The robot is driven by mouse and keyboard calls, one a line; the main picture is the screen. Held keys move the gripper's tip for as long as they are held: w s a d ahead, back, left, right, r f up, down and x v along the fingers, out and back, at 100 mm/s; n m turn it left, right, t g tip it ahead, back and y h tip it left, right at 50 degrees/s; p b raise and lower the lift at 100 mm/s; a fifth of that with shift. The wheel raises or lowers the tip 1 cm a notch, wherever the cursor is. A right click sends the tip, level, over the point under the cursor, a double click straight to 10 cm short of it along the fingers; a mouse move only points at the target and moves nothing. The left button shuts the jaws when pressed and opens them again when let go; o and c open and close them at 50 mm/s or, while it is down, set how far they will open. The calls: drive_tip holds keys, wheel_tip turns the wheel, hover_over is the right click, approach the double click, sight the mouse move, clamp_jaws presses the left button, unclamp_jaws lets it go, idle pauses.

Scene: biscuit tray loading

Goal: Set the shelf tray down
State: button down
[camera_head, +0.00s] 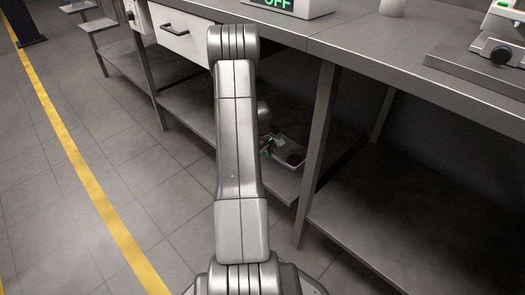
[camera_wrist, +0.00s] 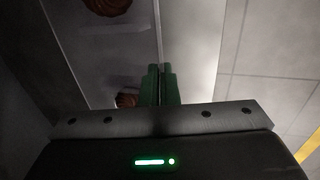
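The shelf tray (camera_head: 292,166) is a small, light grey, shallow tray at the lower shelf under the bench, partly hidden behind my arm in the head view. A reddish-brown biscuit (camera_head: 293,159) lies in it. In the wrist view the tray (camera_wrist: 125,50) is on the left, with one biscuit (camera_wrist: 107,4) at the top and another (camera_wrist: 126,100) near the fingers. My gripper (camera_wrist: 160,72) has its green fingers close together, one each side of the tray's thin wall. In the head view the gripper (camera_head: 268,144) is at the tray's left side. I cannot tell whether the tray touches the shelf.
The lower shelf (camera_head: 283,186) is close under the tray, with a bench leg (camera_head: 315,150) just to the right. The bench top (camera_head: 350,45) and a white drawer (camera_head: 180,35) are above. Open tiled floor (camera_head: 60,200) with a yellow line lies left.

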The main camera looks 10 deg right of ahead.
wheel_tip(320, 180, down, 7)
drive_tip(key=b, duration=0.2)
drive_tip(key=shift+f+b, duration=0.1)
drive_tip(key=shift+b, duration=0.3)
drive_tip(key=c, duration=1.7)
unclamp_jaws()
drive_tip(key=p+v, duration=0.4)
drive_tip(key=v, duration=0.8)
drive_tip(key=shift+p, duration=0.4)
